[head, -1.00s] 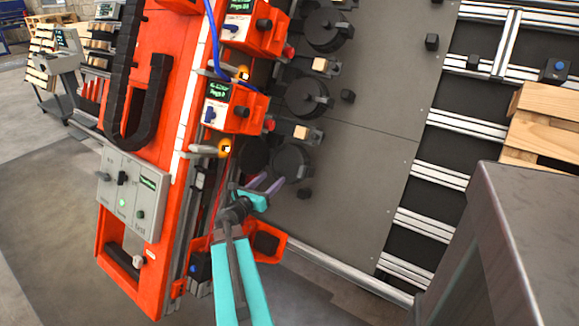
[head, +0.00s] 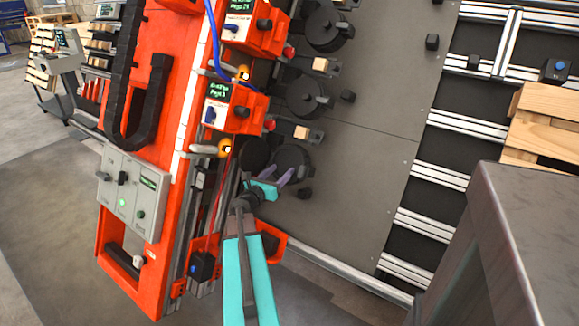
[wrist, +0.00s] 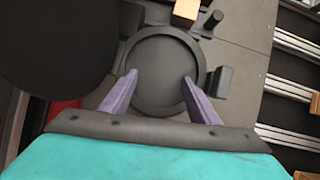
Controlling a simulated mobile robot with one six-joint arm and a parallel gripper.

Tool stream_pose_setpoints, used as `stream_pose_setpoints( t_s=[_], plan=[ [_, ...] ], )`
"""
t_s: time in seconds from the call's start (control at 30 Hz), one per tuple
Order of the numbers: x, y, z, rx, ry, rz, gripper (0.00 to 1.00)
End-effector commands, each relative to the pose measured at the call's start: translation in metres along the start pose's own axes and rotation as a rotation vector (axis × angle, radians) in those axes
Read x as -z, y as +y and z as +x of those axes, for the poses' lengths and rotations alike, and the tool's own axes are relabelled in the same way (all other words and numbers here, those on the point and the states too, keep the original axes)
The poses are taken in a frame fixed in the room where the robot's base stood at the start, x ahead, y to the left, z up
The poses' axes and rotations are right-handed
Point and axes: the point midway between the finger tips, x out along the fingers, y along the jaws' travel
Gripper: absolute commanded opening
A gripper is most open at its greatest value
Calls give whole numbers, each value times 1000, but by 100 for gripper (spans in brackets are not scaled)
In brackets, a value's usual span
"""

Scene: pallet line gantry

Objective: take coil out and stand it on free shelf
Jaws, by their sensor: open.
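My gripper (head: 281,176) has two purple fingers, spread apart with nothing held between them. In the wrist view my gripper (wrist: 158,80) points at a dark grey round disc with a raised rim (wrist: 163,72), and its fingertips overlap the disc's lower left and right in the picture. I cannot tell whether they touch it. In the head view this disc (head: 296,157) is partly behind the fingers. A black disc (head: 254,153) lies just left of it and looms large in the wrist view (wrist: 50,45). I cannot tell which round part is the coil. No free shelf is clearly identifiable.
An orange machine frame (head: 150,190) with control boxes stands left of my arm. More dark discs (head: 307,98) are mounted up the grey panel (head: 370,110). A dark grey box-like block (head: 510,230) stands at the right, with wooden pallets (head: 545,120) behind. Open floor (head: 50,220) lies left.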

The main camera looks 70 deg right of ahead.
Motion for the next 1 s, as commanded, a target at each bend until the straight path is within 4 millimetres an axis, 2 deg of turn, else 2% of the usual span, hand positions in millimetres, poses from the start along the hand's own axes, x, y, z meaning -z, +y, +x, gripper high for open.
stream_pose_setpoints(
  t_s=[0.17,0.6,1.0],
  plan=[
    [1,0,9,1,0,0,56],
    [2,-2,50,2,0,0,56],
    [2,-2,52,1,0,0,56]
  ],
)
